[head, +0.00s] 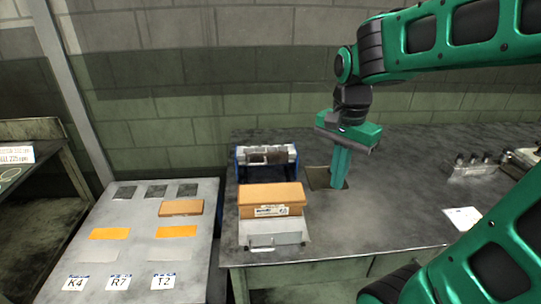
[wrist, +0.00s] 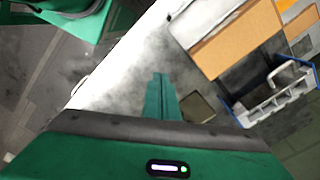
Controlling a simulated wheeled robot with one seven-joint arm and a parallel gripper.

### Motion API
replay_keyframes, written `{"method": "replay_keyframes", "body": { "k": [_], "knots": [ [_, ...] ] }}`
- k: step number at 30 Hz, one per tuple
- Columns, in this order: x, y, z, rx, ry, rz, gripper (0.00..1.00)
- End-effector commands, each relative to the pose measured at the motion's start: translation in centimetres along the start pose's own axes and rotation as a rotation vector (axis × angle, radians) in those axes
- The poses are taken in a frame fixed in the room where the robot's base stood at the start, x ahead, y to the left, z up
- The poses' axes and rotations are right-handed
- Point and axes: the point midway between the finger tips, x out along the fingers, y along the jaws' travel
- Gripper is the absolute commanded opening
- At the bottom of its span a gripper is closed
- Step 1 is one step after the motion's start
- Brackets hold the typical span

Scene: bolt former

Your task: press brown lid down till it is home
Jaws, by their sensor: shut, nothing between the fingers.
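The brown lid (head: 271,193) lies on a grey box (head: 272,232) at the left part of the dark workbench, with a white label on its front side. I cannot tell whether it sits fully down. It also shows in the wrist view (wrist: 236,40) at the upper right. My gripper (head: 340,184) is to the right of the lid and apart from it, fingers pointing down near a square dark patch on the bench. In the wrist view my gripper (wrist: 160,98) is shut with nothing between its fingers.
A blue-sided rack (head: 266,157) stands right behind the lid. The square patch (head: 319,177) lies beside my fingers. A side table (head: 140,215) at left holds flat pieces and marked cards. Metal parts (head: 472,168) stand far right. The bench between is mostly clear.

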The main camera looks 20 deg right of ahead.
Motion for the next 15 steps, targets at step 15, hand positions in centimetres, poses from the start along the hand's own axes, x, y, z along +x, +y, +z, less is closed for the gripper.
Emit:
{"method": "replay_keyframes", "body": {
  "k": [15],
  "knots": [
    [-2.1,-13.5,6.6,0.621,-0.004,0.000,0.00]
  ]
}}
